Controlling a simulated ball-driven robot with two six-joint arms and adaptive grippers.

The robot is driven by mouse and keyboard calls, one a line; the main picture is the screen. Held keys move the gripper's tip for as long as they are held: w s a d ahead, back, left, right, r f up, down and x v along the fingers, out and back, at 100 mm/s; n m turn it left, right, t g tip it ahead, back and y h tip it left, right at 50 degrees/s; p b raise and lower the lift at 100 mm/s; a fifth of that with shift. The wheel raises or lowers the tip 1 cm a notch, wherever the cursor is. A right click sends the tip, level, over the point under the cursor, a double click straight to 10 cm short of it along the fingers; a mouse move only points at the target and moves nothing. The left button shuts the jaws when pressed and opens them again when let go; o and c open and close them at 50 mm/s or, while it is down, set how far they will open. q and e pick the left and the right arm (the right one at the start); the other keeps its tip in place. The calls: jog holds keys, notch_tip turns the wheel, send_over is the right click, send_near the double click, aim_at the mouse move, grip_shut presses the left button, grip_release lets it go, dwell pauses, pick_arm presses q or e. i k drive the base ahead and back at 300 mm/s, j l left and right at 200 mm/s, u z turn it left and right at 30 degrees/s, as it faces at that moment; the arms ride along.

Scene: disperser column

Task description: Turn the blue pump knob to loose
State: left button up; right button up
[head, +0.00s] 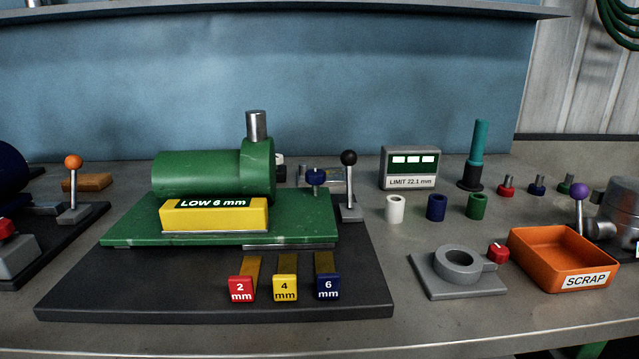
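A small dark blue knob (317,177) stands on a short stem at the front of a grey metal block (335,179), behind the right end of the green base plate (135,232). I take it to be the pump knob, but no label shows on it. Its setting cannot be read from here. A lever with a black ball (348,158) stands close to its right. Neither of my grippers is in view.
A green cylinder (205,175) and yellow "LOW 6 mm" block (215,217) stand left of the knob. Tabs marked 2, 4 and 6 mm lie in front. White (395,209), blue (437,207) and green (476,206) sleeves and an orange scrap tray (530,264) stand right.

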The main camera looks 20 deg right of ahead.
aim_at(314, 178)
jog(key=k+j+z, duration=0.15)
jog(key=z, duration=0.35)
jog(key=k+z, duration=0.2)
jog(key=z, duration=0.3)
